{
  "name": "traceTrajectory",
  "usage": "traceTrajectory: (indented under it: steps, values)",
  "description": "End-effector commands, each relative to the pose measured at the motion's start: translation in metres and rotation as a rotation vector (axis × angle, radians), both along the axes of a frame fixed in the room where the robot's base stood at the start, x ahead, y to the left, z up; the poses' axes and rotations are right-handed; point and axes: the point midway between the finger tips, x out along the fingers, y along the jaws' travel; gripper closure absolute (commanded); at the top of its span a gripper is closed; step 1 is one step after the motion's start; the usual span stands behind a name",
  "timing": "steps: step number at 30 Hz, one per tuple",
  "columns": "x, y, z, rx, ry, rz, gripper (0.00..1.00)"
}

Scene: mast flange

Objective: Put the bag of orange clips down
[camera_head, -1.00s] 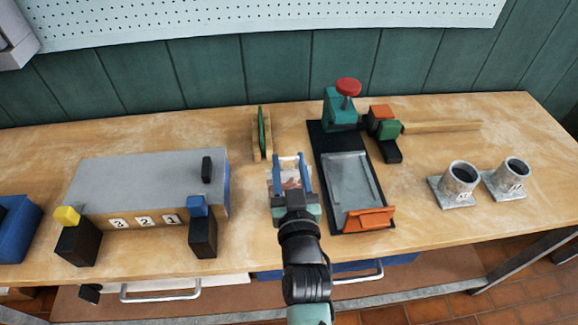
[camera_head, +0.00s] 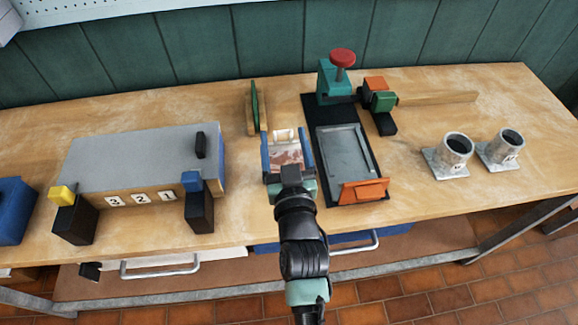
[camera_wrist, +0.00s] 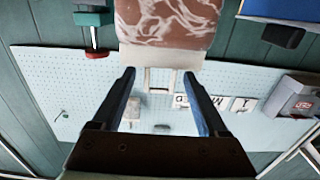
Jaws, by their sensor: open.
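The bag (camera_head: 286,155) is a clear packet with reddish-brown contents and a pale strip at its far end. It is over the bench just left of the black board. My gripper (camera_head: 284,133) is open, with one blue finger on each side of the bag and a gap visible at the sides. In the wrist view the bag (camera_wrist: 168,25) shows at the top edge, its pale end by the fingertips (camera_wrist: 159,73). I cannot tell whether the bag lies flat on the bench, and the gripper body hides its near end.
The black board with a grey tray (camera_head: 346,152) and orange block (camera_head: 364,190) is close on the right. A wooden holder with a green plate (camera_head: 255,108) stands behind. The grey-topped box (camera_head: 140,155) is left. Bare bench (camera_head: 240,195) lies between box and gripper.

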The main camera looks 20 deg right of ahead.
Motion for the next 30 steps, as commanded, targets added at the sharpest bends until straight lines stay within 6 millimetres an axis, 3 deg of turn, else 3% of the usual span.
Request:
traceTrajectory:
  steps: [15, 21, 30]
  values:
    - [-0.087, 0.025, -0.002, 0.000, 0.002, 0.001, 0.23]
    - [-0.103, 0.030, -0.001, 0.000, 0.001, 0.000, 0.23]
    - [-0.107, 0.031, 0.000, 0.000, -0.001, 0.000, 0.23]
